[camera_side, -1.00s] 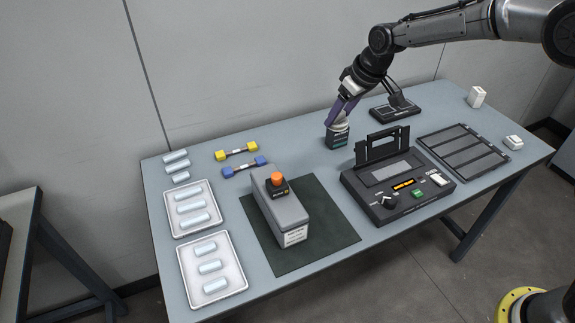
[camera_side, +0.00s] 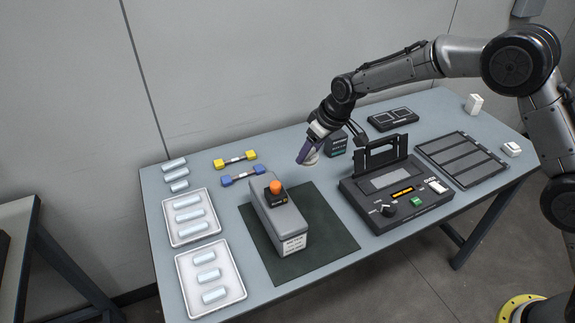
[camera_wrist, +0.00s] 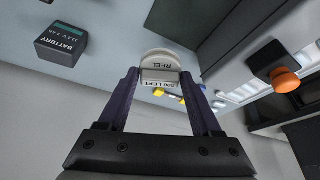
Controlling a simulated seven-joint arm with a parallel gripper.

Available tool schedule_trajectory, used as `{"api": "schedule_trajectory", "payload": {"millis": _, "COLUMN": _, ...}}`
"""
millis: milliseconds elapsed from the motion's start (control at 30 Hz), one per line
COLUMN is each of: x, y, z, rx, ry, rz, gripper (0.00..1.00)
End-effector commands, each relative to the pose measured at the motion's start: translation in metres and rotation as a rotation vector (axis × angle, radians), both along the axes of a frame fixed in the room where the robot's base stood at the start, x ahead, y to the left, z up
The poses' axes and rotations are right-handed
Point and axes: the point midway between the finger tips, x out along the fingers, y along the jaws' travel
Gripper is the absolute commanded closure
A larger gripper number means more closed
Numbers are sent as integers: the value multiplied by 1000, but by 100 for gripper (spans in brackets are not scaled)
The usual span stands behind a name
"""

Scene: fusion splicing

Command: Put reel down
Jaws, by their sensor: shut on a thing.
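The reel (camera_wrist: 160,64) is a small white rounded piece labelled "REEL", with a second line of text below. It sits between the tips of my purple fingers in the wrist view. In the side view, the reel (camera_side: 312,158) shows as a pale bit at the fingertips. My gripper (camera_side: 305,157) is shut on it and points down, apparently above the table behind the dark mat (camera_side: 333,240). The exact height is hard to tell. It also shows in the wrist view (camera_wrist: 160,80).
A dark battery box (camera_side: 336,144) stands just right of my gripper. The splicer (camera_side: 395,190) with its raised lid is to the right. A grey box with an orange knob (camera_side: 277,187) is front left. Yellow (camera_side: 235,159) and blue-ended pieces lie left.

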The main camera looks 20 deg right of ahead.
Motion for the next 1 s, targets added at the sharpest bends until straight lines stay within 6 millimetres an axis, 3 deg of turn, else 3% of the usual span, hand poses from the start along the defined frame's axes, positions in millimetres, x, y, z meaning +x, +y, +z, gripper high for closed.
{"api": "schedule_trajectory", "payload": {"millis": 200, "x": 38, "y": 11, "z": -19, "rx": 0, "ry": 0, "rz": 1, "gripper": 90}}
{"api": "schedule_trajectory", "payload": {"millis": 500, "x": 70, "y": 20, "z": -61, "rx": 0, "ry": 0, "rz": 0, "gripper": 90}}
{"api": "schedule_trajectory", "payload": {"millis": 833, "x": 82, "y": 24, "z": -76, "rx": 1, "ry": -1, "rz": -1, "gripper": 90}}
{"api": "schedule_trajectory", "payload": {"millis": 1000, "x": 82, "y": 23, "z": -100, "rx": -1, "ry": 2, "rz": 0, "gripper": 90}}
